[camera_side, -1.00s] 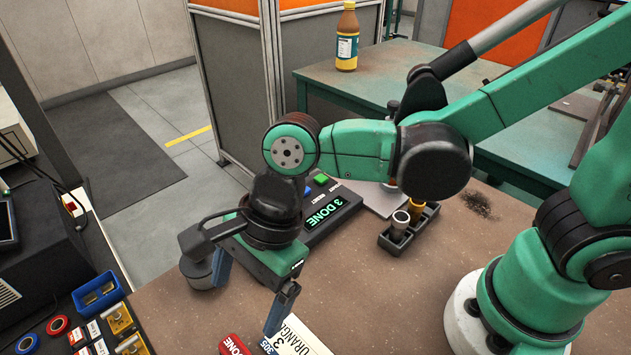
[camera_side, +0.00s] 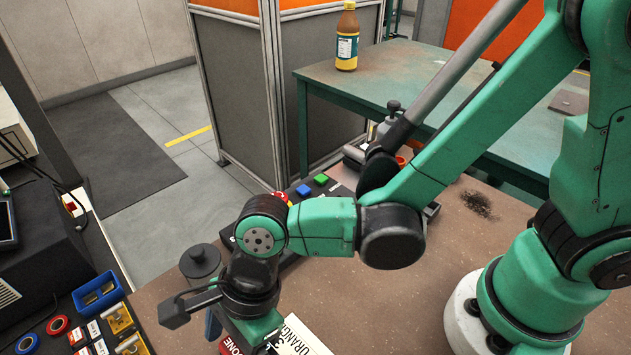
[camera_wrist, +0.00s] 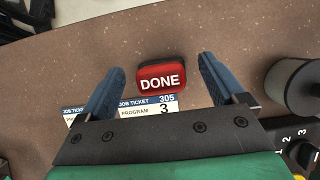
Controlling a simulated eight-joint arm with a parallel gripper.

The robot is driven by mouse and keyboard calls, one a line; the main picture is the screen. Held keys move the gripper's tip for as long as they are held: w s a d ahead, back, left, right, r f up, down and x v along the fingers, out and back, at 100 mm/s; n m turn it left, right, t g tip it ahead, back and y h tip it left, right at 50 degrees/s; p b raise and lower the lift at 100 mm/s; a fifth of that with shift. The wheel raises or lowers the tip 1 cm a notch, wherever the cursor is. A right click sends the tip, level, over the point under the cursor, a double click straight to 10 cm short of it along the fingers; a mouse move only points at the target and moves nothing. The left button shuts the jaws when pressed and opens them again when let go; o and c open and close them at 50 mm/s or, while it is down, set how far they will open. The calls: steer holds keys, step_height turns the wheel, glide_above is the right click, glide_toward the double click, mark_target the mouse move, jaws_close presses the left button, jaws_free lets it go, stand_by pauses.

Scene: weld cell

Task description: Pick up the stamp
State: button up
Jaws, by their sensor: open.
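The stamp (camera_wrist: 162,79), a red block with DONE in white on top, lies on the brown bench. In the wrist view it appears between the two blue fingers of my gripper (camera_wrist: 160,66), with gaps on both sides. My gripper is open and empty, above the bench; how far above cannot be told. In the side view only a small red part of the stamp (camera_side: 229,348) shows at the bottom edge, with my gripper covering the rest.
White job tickets (camera_wrist: 148,105) lie beside the stamp. A grey cylindrical pot (camera_wrist: 294,88) stands to its right, near a dark control box with a dial (camera_wrist: 298,137). In the side view, a blue bin (camera_side: 98,293) and small parts sit at left.

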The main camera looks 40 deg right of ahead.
mark_target(234, 349)
jaws_close()
steer(key=shift+r, duration=0.1)
stand_by(0.3)
step_height(234, 349, up, 20)
stand_by(0.5)
